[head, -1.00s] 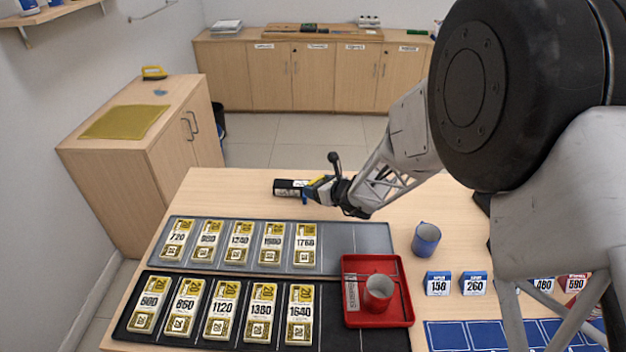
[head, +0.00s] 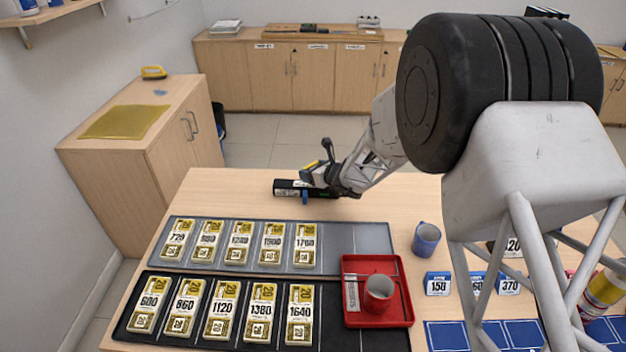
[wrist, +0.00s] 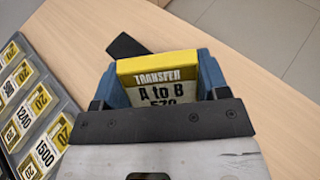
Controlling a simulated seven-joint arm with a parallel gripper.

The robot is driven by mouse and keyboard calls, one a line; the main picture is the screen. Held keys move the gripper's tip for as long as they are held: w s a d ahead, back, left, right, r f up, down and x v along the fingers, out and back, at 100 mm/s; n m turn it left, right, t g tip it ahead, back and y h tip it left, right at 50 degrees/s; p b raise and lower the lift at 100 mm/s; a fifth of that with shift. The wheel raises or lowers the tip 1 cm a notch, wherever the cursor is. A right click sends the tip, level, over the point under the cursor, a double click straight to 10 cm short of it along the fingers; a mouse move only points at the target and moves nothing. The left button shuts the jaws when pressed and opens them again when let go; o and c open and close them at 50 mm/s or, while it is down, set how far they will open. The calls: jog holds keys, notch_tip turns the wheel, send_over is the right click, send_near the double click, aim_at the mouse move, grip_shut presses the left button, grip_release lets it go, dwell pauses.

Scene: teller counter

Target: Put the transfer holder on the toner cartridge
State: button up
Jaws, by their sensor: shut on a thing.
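The transfer holder, a block with a yellow top edge and a white face reading "TRANSFER A to B" (wrist: 160,80), sits between the blue fingers of my gripper in the wrist view. My gripper (head: 308,186) is shut on it. The toner cartridge (head: 284,188), a long black box with a pale label, lies near the far edge of the counter. My gripper is over its middle and right part. In the wrist view a black end of the cartridge (wrist: 125,46) shows just beyond the holder. Whether the holder touches the cartridge is hidden.
A grey mat (head: 345,240) and a black mat (head: 340,338) hold rows of numbered yellow-white blocks. A blue mug (head: 427,238) stands to the right. Counter left of the cartridge is clear.

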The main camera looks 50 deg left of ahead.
jog(key=shift+f, duration=1.75)
jog(key=shift+f, duration=0.15)
jog(key=o, duration=0.9)
jog(key=shift+r, duration=0.2)
jog(key=shift+d+r, duration=0.1)
jog(key=shift+d, duration=0.2)
jog(key=shift+v, duration=5.65)
